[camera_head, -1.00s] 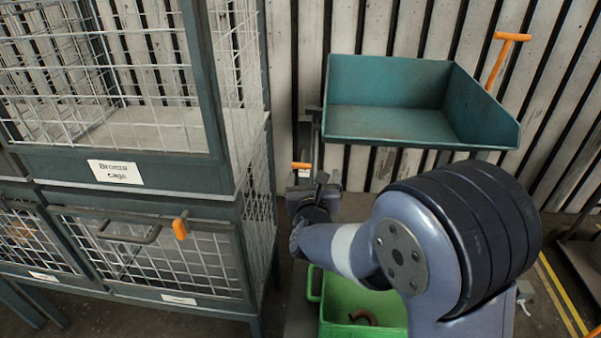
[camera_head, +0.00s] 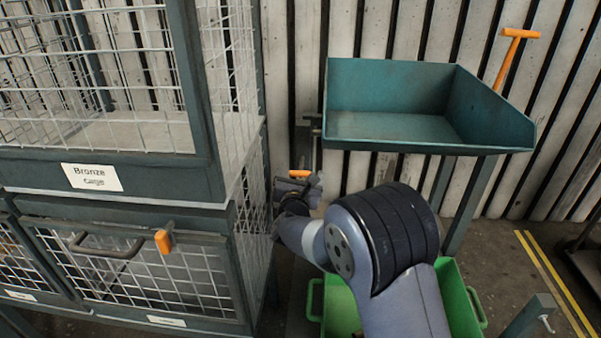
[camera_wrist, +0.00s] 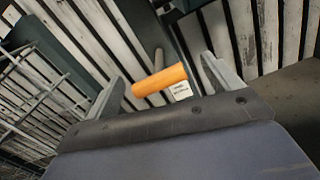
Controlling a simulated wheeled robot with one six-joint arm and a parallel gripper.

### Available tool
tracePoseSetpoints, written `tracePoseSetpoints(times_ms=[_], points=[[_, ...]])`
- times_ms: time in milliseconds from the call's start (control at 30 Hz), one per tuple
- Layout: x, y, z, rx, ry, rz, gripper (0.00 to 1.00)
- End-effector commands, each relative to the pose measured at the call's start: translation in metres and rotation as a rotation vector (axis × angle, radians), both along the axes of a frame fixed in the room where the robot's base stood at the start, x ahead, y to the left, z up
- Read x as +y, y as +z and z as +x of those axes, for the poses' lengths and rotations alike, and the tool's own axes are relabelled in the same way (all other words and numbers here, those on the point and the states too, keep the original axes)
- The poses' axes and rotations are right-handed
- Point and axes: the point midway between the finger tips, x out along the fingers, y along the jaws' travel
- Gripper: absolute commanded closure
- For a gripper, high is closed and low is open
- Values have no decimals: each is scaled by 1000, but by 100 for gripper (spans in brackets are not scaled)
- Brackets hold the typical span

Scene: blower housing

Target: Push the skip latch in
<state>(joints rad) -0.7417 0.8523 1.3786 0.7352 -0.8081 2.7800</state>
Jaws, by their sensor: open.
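The skip latch, an orange bar (camera_head: 300,173), sits on the post at the left of the teal skip (camera_head: 395,125). In the wrist view the orange bar (camera_wrist: 160,80) lies across the space between my finger tips, with a small white label (camera_wrist: 181,91) just below its right end. My gripper (camera_head: 298,186) is at the latch in the head view, small and partly hidden by my own wrist. In the wrist view my gripper (camera_wrist: 163,80) is open, one finger on each side of the bar. I cannot tell whether either finger touches it.
A wire cage with a "Bronze cage" label (camera_head: 92,177) and an orange door latch (camera_head: 164,241) stands close on the left. A green bin (camera_head: 340,310) is below my arm. An orange lever (camera_head: 508,55) rises at the skip's right. A slatted wall is behind.

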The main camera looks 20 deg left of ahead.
Motion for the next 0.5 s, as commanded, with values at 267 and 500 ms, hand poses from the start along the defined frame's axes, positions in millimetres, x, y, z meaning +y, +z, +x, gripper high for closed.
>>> tracePoseSetpoints(times_ms=[267, 500], points=[[4, 0, 16, 1, 0, 0, 14], [4, 0, 16, 0, 0, -1, 14]])
